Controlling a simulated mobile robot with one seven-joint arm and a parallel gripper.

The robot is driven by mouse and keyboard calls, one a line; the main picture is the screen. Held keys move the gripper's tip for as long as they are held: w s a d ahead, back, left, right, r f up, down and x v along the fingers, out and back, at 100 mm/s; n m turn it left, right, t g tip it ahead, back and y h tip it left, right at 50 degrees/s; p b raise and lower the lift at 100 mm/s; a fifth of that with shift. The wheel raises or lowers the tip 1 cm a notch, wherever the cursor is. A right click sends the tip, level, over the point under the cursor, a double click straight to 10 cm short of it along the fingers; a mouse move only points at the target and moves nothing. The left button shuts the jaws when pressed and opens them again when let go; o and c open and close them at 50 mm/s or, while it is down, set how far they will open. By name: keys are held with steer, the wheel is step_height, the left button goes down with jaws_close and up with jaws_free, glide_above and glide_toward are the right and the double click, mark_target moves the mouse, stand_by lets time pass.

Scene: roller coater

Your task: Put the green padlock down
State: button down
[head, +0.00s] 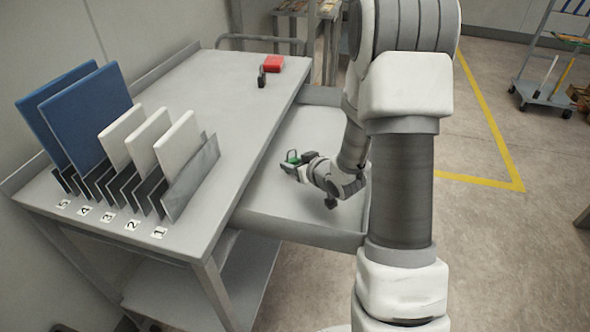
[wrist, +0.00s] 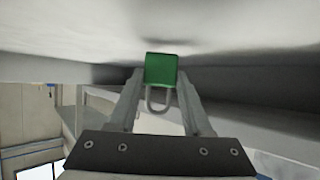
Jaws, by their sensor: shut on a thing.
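The green padlock (wrist: 161,70) is between the fingertips of my gripper (wrist: 163,86) in the wrist view, its grey shackle pointing back toward the gripper body. My gripper is shut on it. In the head view the padlock (head: 293,157) is a small green patch at the tip of my gripper (head: 292,166), over the open grey drawer (head: 295,215) at the table's right side. A pale surface lies close by the padlock in the wrist view; I cannot tell whether they touch.
The grey table (head: 215,100) carries a rack with blue panels (head: 92,115) and white panels (head: 177,147) at the left. A red block (head: 273,64) and a small dark object (head: 262,77) stand at its far end. The table's middle is clear. A cart (head: 545,92) stands far right.

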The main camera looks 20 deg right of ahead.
steer(key=shift+f, duration=0.55)
steer(key=shift+f, duration=0.2)
steer(key=shift+c, duration=1.7)
jaws_free()
